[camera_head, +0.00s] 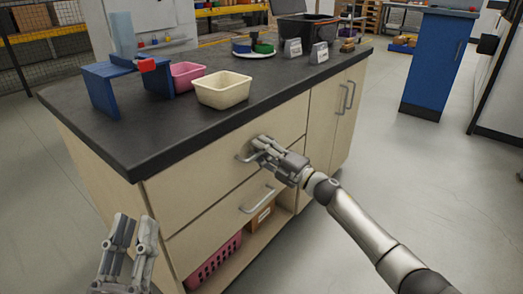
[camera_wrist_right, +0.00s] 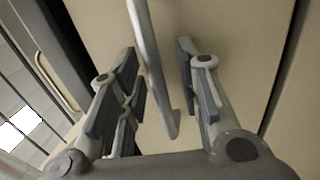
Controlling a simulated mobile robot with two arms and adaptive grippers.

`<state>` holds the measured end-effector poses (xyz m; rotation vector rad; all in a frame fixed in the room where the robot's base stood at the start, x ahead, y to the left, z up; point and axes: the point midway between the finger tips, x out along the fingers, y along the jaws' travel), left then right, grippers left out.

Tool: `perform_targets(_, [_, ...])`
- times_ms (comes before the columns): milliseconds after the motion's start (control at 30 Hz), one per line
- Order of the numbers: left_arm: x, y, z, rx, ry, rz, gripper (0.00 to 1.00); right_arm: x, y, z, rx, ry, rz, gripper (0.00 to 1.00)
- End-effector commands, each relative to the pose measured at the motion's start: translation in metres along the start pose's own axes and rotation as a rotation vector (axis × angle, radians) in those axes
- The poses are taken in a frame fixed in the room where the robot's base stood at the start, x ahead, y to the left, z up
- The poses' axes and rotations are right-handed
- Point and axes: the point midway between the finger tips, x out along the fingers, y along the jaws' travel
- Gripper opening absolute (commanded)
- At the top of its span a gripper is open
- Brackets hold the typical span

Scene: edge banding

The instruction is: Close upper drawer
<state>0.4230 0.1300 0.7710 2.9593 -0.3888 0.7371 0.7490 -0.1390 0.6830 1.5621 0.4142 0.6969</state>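The upper drawer (camera_head: 205,170) has a pale wood front under the dark worktop in the head view. Its front looks flush or nearly so with the cabinet; a small gap cannot be judged. My right gripper (camera_head: 259,150) is at its metal bar handle (camera_head: 243,158), partly hiding it. In the right wrist view the handle (camera_wrist_right: 150,70) runs between the two spread fingers of my right gripper (camera_wrist_right: 160,95), with room on both sides. My left gripper (camera_head: 134,222) is empty at the lower left, its fingers apart, clear of the cabinet.
A lower drawer with a handle (camera_head: 258,201) sits below, above an open shelf with a pink basket (camera_head: 216,264). The worktop (camera_head: 150,140) holds a cream bin (camera_head: 222,91), a pink bin and a blue stand (camera_head: 103,92).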

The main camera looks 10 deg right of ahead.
Motion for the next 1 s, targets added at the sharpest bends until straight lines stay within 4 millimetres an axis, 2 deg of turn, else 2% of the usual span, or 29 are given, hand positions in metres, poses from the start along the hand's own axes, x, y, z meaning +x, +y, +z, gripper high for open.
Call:
perform_targets(167, [0.000,0.000,0.000,0.000,0.000,0.000,0.27,-0.014,-0.002,0.001,0.000,-0.001,-0.002,0.32])
perform_targets(600, [0.000,0.000,0.000,0.000,0.001,0.000,0.27,-0.099,-0.002,0.000,0.001,0.000,-0.003,0.32])
perform_targets(800, [0.000,0.000,0.000,0.000,0.001,0.000,0.27,-0.116,0.000,0.000,0.000,0.001,0.000,0.32])
perform_targets(1000, [0.000,0.000,0.000,0.000,0.001,0.000,0.27,-0.119,0.000,0.000,0.000,0.001,0.001,0.32])
